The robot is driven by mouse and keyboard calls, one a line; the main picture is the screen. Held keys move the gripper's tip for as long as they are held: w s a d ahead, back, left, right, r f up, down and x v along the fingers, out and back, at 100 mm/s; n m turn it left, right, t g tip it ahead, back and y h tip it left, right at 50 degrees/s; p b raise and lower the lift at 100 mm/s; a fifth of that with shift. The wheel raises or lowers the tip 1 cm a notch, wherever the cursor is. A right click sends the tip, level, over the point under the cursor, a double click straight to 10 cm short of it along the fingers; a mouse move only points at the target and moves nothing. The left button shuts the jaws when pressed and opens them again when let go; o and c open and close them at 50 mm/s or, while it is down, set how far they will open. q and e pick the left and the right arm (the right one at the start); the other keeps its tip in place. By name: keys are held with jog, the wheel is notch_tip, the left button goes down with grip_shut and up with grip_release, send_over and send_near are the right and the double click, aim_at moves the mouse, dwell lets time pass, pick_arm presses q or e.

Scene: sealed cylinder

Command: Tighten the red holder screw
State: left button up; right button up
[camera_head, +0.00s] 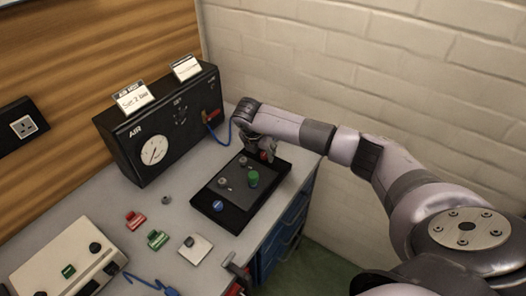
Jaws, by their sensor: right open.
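A black holder tray (236,215) lies on the grey bench near its right edge. A small red piece, seemingly the red holder screw (264,156), shows at its far end, partly hidden by my right gripper (262,152). The gripper points down over that end, its jaws open around or just beside the red piece; I cannot tell if they touch. A green knob (253,178) stands upright nearer the middle of the tray, with small grey fittings beside it. A blue round piece (217,206) sits at the near end. My left gripper is out of view.
A black air box (155,150) with a gauge stands at the back, a blue hose at its right. Red (135,220) and green (157,240) pieces, a white block (195,250) and a beige control box (65,262) lie left of the tray. A brick wall bounds the right.

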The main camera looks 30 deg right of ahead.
jog(key=v, duration=1)
jog(key=shift+r, duration=0.3)
jog(key=shift+a, duration=0.1)
